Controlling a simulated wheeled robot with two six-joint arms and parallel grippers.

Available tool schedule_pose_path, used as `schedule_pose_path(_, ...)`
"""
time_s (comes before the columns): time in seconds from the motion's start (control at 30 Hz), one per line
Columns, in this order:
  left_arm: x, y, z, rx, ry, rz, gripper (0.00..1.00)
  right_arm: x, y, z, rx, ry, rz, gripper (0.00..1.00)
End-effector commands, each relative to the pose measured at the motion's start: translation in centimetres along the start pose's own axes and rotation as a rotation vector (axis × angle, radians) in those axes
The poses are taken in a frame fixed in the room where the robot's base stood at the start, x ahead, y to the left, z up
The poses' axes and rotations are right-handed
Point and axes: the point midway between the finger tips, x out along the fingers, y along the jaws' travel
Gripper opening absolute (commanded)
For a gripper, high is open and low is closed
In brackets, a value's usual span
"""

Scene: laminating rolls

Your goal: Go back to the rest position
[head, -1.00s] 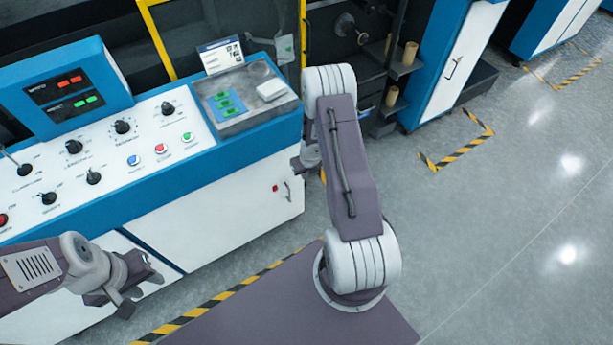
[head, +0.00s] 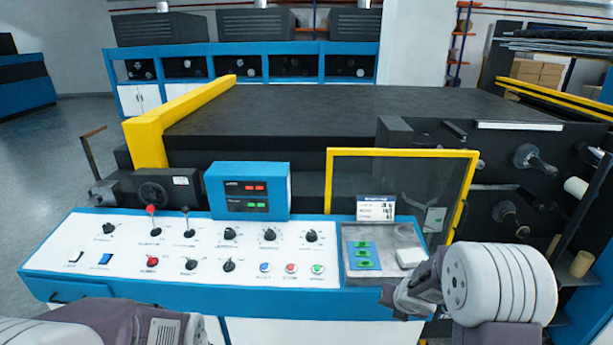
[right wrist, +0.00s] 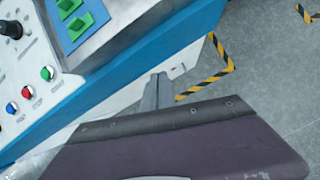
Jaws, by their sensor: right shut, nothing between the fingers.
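My right gripper (right wrist: 158,80) shows in the right wrist view with its fingers together and nothing between them. It is beside the blue front edge of the control console (head: 90,285), over the floor side. In the head view my right arm stands at the lower right, its wrist end close to the console's front right corner. My left arm shows only in part at the bottom left of the head view, in front of the console. Its gripper is out of the frame.
The console carries knobs, buttons, a blue display box (head: 248,190) and a grey tray (head: 385,272) with green-and-blue pieces and a white block. A yellow-framed guard (head: 400,153) and the large machine stand behind. Grey floor (right wrist: 265,65) with striped tape is clear at the right.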

Motion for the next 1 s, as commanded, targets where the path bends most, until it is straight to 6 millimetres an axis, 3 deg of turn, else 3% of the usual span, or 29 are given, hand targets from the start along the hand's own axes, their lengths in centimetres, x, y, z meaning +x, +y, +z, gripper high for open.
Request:
schedule_pose_path(0.03,0.0,0.0,0.0,0.000,0.000,0.000,0.36,-3.0,1.2,-0.4,0.227,-0.025,-0.002,0.00)
schedule_pose_path(0.1,0.0,0.0,0.0,0.000,0.000,0.000,0.36,-6.4,1.6,-2.5,0.660,-0.020,-0.024,0.00)
schedule_pose_path(0.17,0.0,0.0,0.0,0.000,0.000,0.000,0.36,-8.6,1.3,-5.3,1.074,0.009,-0.066,0.00)
schedule_pose_path(0.2,0.0,0.0,0.0,0.000,0.000,0.000,0.36,-9.8,0.9,-7.7,1.360,0.036,-0.114,0.00)
schedule_pose_path(0.3,0.0,0.0,0.0,0.000,0.000,0.000,0.36,-11.4,-0.1,-13.6,2.007,0.086,-0.304,0.00)
schedule_pose_path(0.4,0.0,0.0,0.0,0.000,0.000,0.000,0.36,-12.1,-0.4,-17.4,2.431,0.079,-0.505,0.00)
schedule_pose_path(0.5,0.0,0.0,0.0,0.000,0.000,0.000,0.36,-12.5,-0.2,-18.2,2.636,0.044,-0.587,0.00)
schedule_pose_path(0.6,0.0,0.0,0.0,0.000,0.000,0.000,0.36,-12.5,-0.3,-18.3,2.702,0.021,-0.604,0.00)
schedule_pose_path(1.0,0.0,0.0,0.0,0.000,0.000,0.000,0.36,-12.4,-0.3,-18.1,2.707,0.018,-0.600,0.00)
